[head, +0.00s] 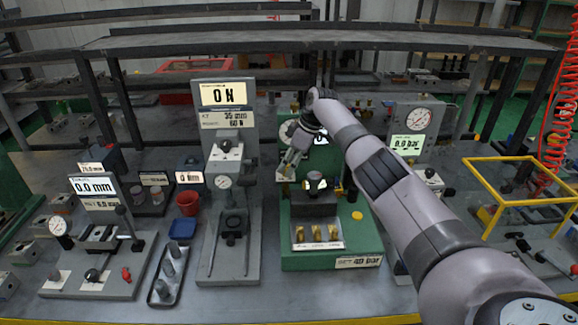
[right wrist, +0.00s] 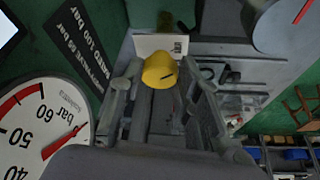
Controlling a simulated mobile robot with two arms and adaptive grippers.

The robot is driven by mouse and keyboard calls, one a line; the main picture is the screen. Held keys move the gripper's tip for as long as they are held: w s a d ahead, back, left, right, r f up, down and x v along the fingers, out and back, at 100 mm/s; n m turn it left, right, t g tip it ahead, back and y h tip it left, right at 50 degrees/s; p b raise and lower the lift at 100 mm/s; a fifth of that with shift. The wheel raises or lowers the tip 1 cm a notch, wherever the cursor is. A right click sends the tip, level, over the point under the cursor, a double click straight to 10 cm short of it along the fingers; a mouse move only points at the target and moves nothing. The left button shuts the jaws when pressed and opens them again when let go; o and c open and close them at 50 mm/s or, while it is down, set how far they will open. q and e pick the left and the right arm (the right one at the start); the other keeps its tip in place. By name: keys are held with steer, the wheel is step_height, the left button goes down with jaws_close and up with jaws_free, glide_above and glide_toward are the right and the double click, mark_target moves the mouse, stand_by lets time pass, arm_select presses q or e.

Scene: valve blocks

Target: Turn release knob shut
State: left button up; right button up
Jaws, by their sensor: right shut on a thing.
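The yellow release knob (right wrist: 159,71) shows in the right wrist view, between the fingers of my right gripper (right wrist: 158,88). In the head view my right gripper (head: 290,162) reaches in from the right to the upper left part of the green valve rig (head: 300,261). The knob is hard to make out there behind the fingers. A round pressure gauge (right wrist: 38,130) with a red needle is beside the gripper in the wrist view. My left gripper is not in view.
A yellow button (head: 357,215) and a tray with brass pieces (head: 318,245) are on the green rig. A grey press (head: 232,265) stands close on its left. A grey gauge panel (head: 408,125) stands behind my right arm. A yellow frame (head: 522,203) is at the right.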

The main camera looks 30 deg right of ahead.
steer(key=o, duration=1.1)
steer(key=shift+o, duration=0.2)
steer(key=shift+r, duration=0.1)
steer(key=v, duration=1.1)
steer(key=shift+s+r, duration=0.2)
steer(key=shift+r, duration=0.15)
steer(key=shift+d, duration=0.15)
